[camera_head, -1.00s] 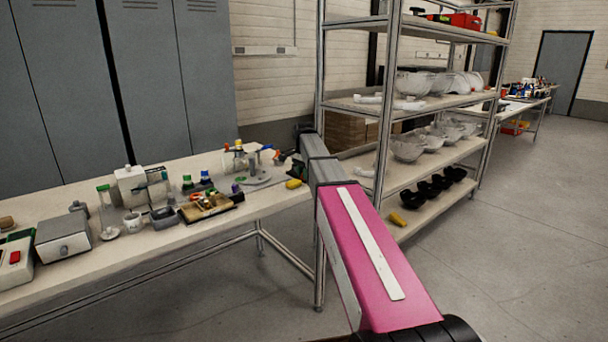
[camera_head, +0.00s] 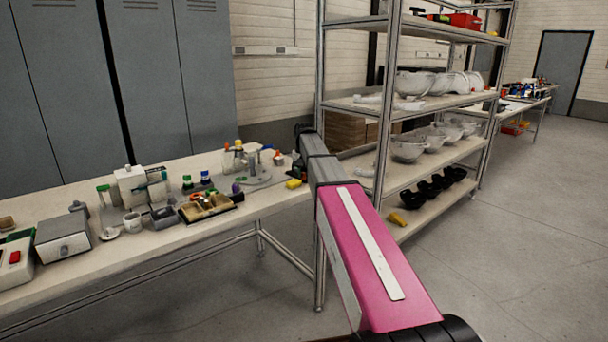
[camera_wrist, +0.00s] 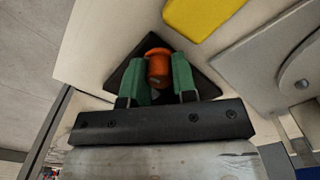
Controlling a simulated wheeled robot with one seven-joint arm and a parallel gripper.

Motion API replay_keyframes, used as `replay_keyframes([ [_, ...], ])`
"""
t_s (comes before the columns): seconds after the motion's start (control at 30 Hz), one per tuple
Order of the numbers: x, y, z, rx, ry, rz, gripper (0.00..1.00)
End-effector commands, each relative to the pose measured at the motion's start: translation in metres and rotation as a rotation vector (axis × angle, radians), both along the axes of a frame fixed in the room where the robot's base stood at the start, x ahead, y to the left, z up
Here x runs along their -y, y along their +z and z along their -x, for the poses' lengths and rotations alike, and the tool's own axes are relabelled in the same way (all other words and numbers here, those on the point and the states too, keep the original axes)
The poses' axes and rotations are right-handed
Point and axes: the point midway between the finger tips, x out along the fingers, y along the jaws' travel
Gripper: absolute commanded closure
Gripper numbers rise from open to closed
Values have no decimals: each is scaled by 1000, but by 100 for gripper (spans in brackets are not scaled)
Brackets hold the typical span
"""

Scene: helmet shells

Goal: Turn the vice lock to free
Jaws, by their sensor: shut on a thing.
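In the wrist view an orange round knob (camera_wrist: 157,66) stands on a dark, square base plate (camera_wrist: 127,62); it looks like the vice lock. My gripper (camera_wrist: 159,80) has its two green fingers on either side of the knob and is shut on it. The knob's lower part and part of the plate are hidden by the fingers and the dark gripper body. No marking that tells locked from free can be read.
A yellow block (camera_wrist: 205,12) lies close to the plate, and a grey metal stand base (camera_wrist: 262,62) is to the right. The white bench (camera_head: 75,190) carries several bottles, boxes and a tray further left. A metal shelf rack (camera_head: 383,110) with helmet shells stands right of the bench.

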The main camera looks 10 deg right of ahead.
Motion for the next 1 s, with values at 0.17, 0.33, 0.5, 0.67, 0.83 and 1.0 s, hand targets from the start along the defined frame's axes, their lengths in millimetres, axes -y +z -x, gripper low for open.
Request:
replay_keyframes([
  [0.17,0,0,0,0,166,0,98],
  [0.33,0,1,0,0,320,0,98],
  [0.5,0,1,0,0,453,0,98],
  [0.67,0,1,0,0,550,0,98],
  [0.83,0,1,0,0,619,0,98],
  [1.0,0,1,0,0,654,0,98],
])
